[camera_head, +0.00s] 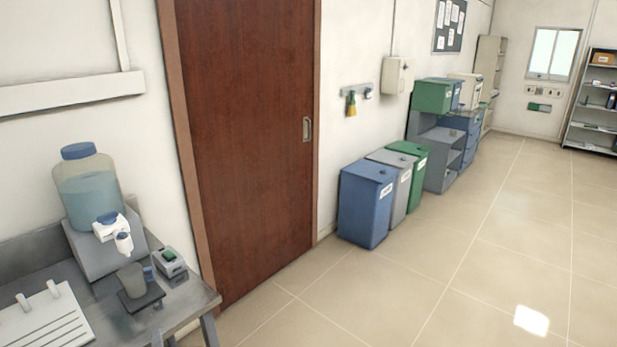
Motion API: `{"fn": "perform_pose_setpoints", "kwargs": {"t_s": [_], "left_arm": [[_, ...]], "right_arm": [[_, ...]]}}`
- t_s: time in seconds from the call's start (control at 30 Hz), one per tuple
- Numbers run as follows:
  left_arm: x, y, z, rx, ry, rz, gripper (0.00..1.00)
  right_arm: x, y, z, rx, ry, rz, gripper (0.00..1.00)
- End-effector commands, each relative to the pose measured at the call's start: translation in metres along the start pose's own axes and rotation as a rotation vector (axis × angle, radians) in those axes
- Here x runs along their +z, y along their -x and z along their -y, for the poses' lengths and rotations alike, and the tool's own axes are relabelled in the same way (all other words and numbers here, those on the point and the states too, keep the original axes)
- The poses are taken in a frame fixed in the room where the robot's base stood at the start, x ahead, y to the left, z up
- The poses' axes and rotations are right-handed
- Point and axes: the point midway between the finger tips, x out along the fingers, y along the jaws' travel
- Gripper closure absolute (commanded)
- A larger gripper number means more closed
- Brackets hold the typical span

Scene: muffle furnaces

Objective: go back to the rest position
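Neither of my grippers nor any part of my arms shows in the head view. The task names no object. The view looks over a room with a grey workbench (205,300) at the lower left and a closed brown door (245,140) behind it.
On the bench stand a carboy with a blue cap (88,190), a small grey device (170,262), a grey cup (132,280) and a white rack (45,325). Blue (365,205), grey (397,165) and green (420,175) bins line the wall. The tiled floor (420,270) is clear.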

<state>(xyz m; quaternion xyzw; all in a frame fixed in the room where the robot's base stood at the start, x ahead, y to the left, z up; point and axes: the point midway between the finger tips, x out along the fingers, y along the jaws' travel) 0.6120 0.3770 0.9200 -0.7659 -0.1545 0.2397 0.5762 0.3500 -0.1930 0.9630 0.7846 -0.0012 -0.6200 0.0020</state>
Motion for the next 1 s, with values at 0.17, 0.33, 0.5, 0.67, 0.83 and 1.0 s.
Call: {"fn": "perform_pose_setpoints", "kwargs": {"t_s": [0.17, 0.33, 0.5, 0.67, 0.83, 1.0], "left_arm": [[-0.009, 0.019, -0.01, 0.177, 0.204, 0.04, 0.19], [-0.024, 0.061, -0.023, 0.415, 0.445, 0.104, 0.19], [-0.044, 0.15, -0.031, 0.739, 0.688, 0.236, 0.19], [-0.031, 0.265, -0.027, 0.991, 0.786, 0.469, 0.19], [-0.009, 0.315, -0.022, 1.047, 0.78, 0.615, 0.19], [-0.007, 0.319, -0.023, 1.051, 0.78, 0.63, 0.19]], "right_arm": [[0.0, 0.0, 0.0, 0.0, 0.0, 0.0, 0.64], [0.0, 0.0, 0.0, 0.0, -0.001, 0.0, 0.64], [0.0, 0.0, 0.0, 0.0, -0.001, 0.0, 0.64], [0.0, 0.0, 0.0, 0.0, 0.0, 0.0, 0.64], [0.0, 0.0, 0.0, 0.0, 0.0, 0.0, 0.64], [0.0, 0.0, 0.0, 0.0, 0.0, 0.0, 0.64]]}}
